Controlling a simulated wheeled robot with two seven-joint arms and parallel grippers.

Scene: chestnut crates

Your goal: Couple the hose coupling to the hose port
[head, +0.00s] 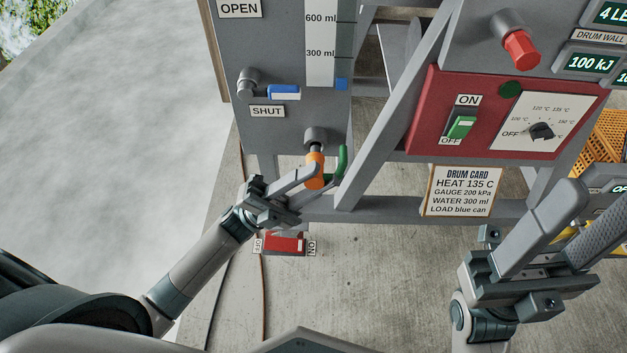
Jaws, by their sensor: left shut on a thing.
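The orange hose coupling (314,172) is between the fingers of my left gripper (322,177), which is shut on it in the head view. A green hose (342,162) curves up beside the coupling on its right. The hose port (316,138) is a grey round fitting with a dark stub, low on the grey panel. The coupling's upper end meets the dark stub in the picture; I cannot tell whether it is seated. My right gripper (596,204) is at the lower right, its fingers apart and nothing seen between them.
A blue-handled valve (284,92) sits left of the port, between OPEN and SHUT labels. A red panel (425,125) carries a green switch (461,127) and a dial (541,131). A drum card (461,191) hangs below. A red floor switch (285,243) lies below the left gripper.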

